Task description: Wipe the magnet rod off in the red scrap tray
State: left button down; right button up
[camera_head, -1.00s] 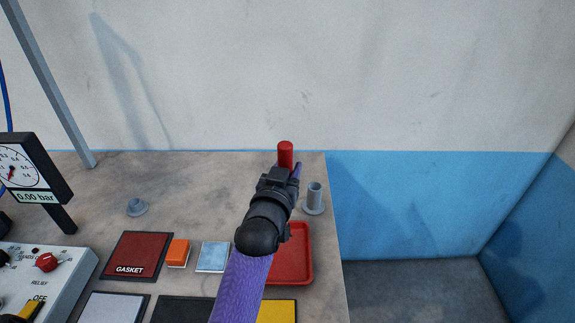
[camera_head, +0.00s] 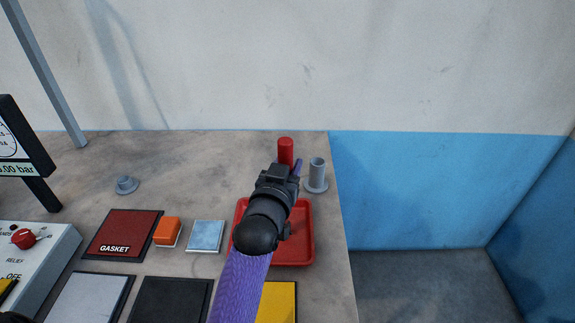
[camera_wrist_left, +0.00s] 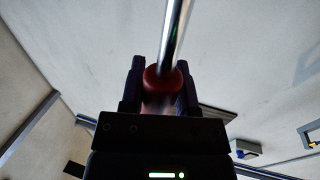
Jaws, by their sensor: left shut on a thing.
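My left gripper (camera_head: 288,172) is shut on the red handle (camera_head: 286,150) of the magnet rod, above the back part of the red scrap tray. In the left wrist view the red handle (camera_wrist_left: 163,80) sits between the two fingers, and the shiny metal rod (camera_wrist_left: 176,32) sticks out from it. The rod's metal part is hidden in the head view. The red scrap tray (camera_head: 304,245) lies near the table's right edge, partly covered by my left arm. I cannot tell whether the rod touches it. My right gripper is not in view.
A grey upright tube on a round foot (camera_head: 317,174) stands just behind the tray's right side. Left of the tray are a blue pad (camera_head: 206,236), an orange block (camera_head: 167,231) and a dark red GASKET mat (camera_head: 125,232). A small grey knob-like piece (camera_head: 125,185) stands farther back.

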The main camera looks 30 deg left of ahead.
pick_arm(q)
jog(key=shift+f, duration=0.25)
jog(key=s+a+p, duration=0.2)
jog(key=a, duration=0.3)
jog(key=shift+s+a, duration=0.2)
jog(key=shift+s, duration=0.15)
jog(key=shift+d+f, duration=0.1)
dwell(0.3)
jog(key=shift+w+d+f+p, duration=0.1)
jog(key=shift+w+d, duration=0.3)
jog(key=shift+d, duration=0.5)
jog(key=shift+w+d+p, duration=0.1)
jog(key=shift+w+d, duration=0.35)
jog(key=shift+d, duration=0.45)
jog(key=shift+w+d+f+p, duration=0.1)
jog(key=shift+w+d, duration=0.3)
jog(key=shift+d, duration=0.5)
